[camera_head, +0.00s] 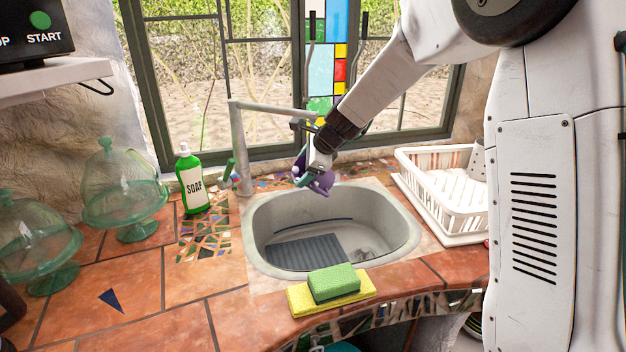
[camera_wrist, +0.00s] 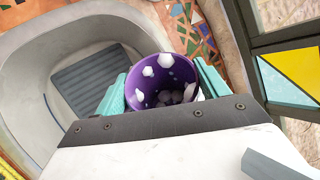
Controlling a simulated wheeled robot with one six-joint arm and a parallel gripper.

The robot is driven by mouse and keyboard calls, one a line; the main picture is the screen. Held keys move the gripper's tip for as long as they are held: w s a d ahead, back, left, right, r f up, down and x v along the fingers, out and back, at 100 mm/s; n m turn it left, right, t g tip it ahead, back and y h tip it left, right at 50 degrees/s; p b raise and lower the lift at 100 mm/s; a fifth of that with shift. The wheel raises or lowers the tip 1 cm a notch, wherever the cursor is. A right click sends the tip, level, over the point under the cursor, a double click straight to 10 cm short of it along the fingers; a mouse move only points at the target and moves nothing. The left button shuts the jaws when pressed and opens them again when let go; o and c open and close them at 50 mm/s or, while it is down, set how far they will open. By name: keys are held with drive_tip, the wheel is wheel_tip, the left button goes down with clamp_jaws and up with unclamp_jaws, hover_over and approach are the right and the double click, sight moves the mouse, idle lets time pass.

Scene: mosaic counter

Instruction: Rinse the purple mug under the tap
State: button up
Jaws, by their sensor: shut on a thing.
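The purple mug (camera_head: 326,182) with pale spots is held above the back of the sink (camera_head: 262,262), near the end of the tap's spout. In the wrist view I look into the open mouth of the mug (camera_wrist: 147,82), and its inside shows white spots. My gripper (camera_head: 311,170) is shut on the mug, with a teal finger on each side in the wrist view (camera_wrist: 162,86). The tap (camera_head: 239,150) stands at the sink's back left, its spout reaching right. Its green handle (camera_head: 230,172) is on the left. No water stream shows.
A green soap bottle (camera_head: 193,182) stands left of the tap. A green sponge (camera_head: 334,281) lies on a yellow one (camera_head: 300,301) at the front edge. A white dish rack (camera_head: 440,195) is right of the sink. Glass domed stands (camera_head: 124,195) are at left. The window is behind.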

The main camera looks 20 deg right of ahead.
drive_tip(key=shift+a, duration=0.1)
idle(0.3)
drive_tip(key=shift+s+a, duration=0.15)
drive_tip(key=shift+a, duration=0.35)
drive_tip(key=s+d, duration=0.1)
drive_tip(key=s, duration=0.6)
drive_tip(key=shift+s+d, duration=0.3)
drive_tip(key=shift+d, duration=0.05)
idle(0.5)
drive_tip(key=s+r, duration=0.1)
drive_tip(key=s, duration=0.1)
drive_tip(key=s+r, duration=0.2)
drive_tip(key=shift+d, duration=0.4)
